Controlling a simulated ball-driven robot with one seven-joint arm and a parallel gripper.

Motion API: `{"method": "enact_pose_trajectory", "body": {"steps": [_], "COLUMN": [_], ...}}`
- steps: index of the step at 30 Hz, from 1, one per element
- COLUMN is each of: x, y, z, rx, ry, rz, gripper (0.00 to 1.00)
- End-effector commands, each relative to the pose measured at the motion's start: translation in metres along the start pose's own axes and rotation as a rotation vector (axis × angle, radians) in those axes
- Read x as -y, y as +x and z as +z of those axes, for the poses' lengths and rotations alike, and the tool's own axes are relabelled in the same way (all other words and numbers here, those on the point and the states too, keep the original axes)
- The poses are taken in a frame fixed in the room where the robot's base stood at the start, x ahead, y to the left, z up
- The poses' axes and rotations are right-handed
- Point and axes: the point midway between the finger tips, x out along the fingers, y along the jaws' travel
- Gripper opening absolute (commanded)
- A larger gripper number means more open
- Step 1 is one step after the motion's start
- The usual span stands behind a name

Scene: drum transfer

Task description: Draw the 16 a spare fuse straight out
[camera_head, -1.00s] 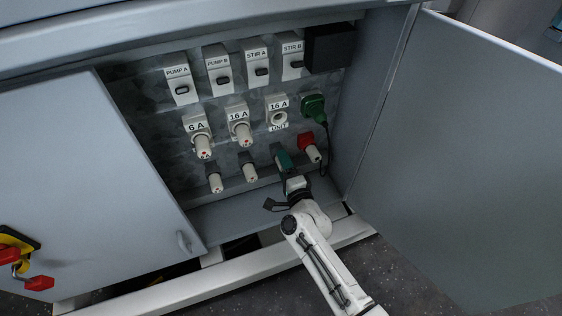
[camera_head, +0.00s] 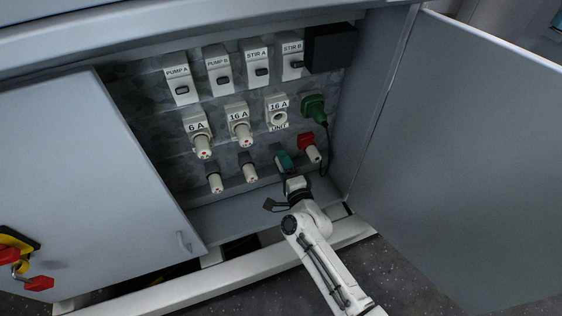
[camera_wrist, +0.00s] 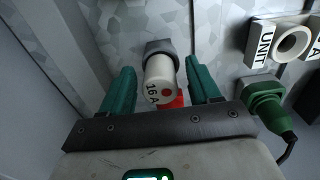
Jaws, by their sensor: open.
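A white spare fuse marked 16 A (camera_wrist: 158,84), with a red dot on its end, stands out of a dark grey holder (camera_wrist: 158,47) in the wrist view. My gripper (camera_wrist: 163,74) is open, with one green finger on each side of this fuse and a small gap on both sides. In the head view my gripper (camera_head: 284,160) is at the lower row of the panel and hides this fuse. Two other white fuses, one at left (camera_head: 214,183) and one nearer (camera_head: 249,172), sit in the same row.
A red holder with a white end (camera_head: 310,149) is close on the gripper's right. Above are the UNIT socket (camera_head: 279,117), a green plug (camera_head: 314,106) with a cable, and mounted fuses marked 6 A (camera_head: 202,146) and 16 A (camera_head: 241,134). An open door (camera_head: 460,150) stands at right.

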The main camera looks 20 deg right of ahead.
Motion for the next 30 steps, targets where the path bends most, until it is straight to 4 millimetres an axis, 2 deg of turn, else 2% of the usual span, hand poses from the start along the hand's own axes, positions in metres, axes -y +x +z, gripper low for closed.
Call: {"method": "enact_pose_trajectory", "body": {"steps": [2,21,30], "x": [0.0000,0.0000,0.0003], "y": [-0.0001,0.0000,-0.0014], "z": [-0.0001,-0.0001,-0.0001], "rx": [0.000,0.000,0.000], "ry": [0.000,0.000,0.000], "rz": [0.000,0.000,0.000], "gripper": [0.62,0.00,0.00]}}
